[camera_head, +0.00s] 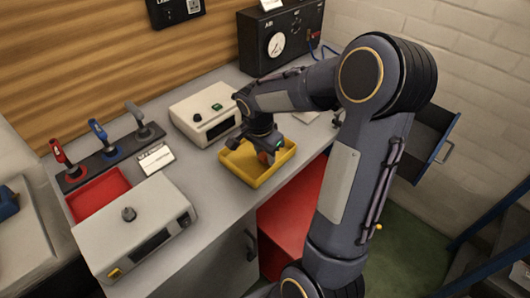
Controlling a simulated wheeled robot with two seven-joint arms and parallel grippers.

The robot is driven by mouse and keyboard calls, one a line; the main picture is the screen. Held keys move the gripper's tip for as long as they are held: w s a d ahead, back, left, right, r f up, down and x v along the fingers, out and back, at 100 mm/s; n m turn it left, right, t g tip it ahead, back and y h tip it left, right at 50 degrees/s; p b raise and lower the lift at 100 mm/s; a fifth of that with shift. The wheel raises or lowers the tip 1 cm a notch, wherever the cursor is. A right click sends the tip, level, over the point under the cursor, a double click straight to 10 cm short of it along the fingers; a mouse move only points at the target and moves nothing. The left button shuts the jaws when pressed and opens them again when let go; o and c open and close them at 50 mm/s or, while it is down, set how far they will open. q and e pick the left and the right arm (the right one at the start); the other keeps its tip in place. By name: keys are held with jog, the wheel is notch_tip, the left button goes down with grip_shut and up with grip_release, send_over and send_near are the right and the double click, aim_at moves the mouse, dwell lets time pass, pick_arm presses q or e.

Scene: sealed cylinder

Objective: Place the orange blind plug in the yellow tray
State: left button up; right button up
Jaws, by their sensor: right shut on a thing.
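The yellow tray (239,173) lies on the grey bench, near its front edge. My right gripper (266,156) points down over the tray, inside its outline in the picture. It is shut on the orange blind plug (264,158), a small orange patch between the fingers. The fingers hide most of the plug, and I cannot tell whether it touches the tray floor. My left gripper is not in view.
A white box with a green button (198,117) stands just behind the tray. A red tray (98,193), a tool rack (110,157) and a grey instrument (135,235) are at left. A black gauge box (280,38) stands at the back.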

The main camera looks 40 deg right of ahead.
jog(key=shift+f, duration=0.25)
jog(key=o, duration=0.7)
jog(key=shift+r, duration=0.1)
notch_tip(320, 180, up, 12)
jog(key=a+f, duration=0.1)
jog(key=a, duration=0.1)
jog(key=s+a+n+t+y, duration=0.1)
jog(key=s+a+n+y, duration=0.1)
jog(key=s+a+n, duration=0.2)
jog(key=s+a+f+n+t+y, duration=0.1)
jog(key=s+a+n+t, duration=0.1)
jog(key=s+a+n, duration=0.3)
jog(key=s+a+f+n+t+y, duration=0.1)
jog(key=s+a+n+t+y, duration=0.1)
jog(key=s+a+n, duration=0.3)
jog(key=shift+s+a+n+y, duration=0.15)
jog(key=shift+s+n, duration=0.1)
jog(key=shift+s, duration=0.45)
jog(key=shift+s+a+n+y, duration=0.15)
jog(key=shift+s+n, duration=0.1)
jog(key=shift+s, duration=0.4)
jog(key=shift+d, duration=0.15)
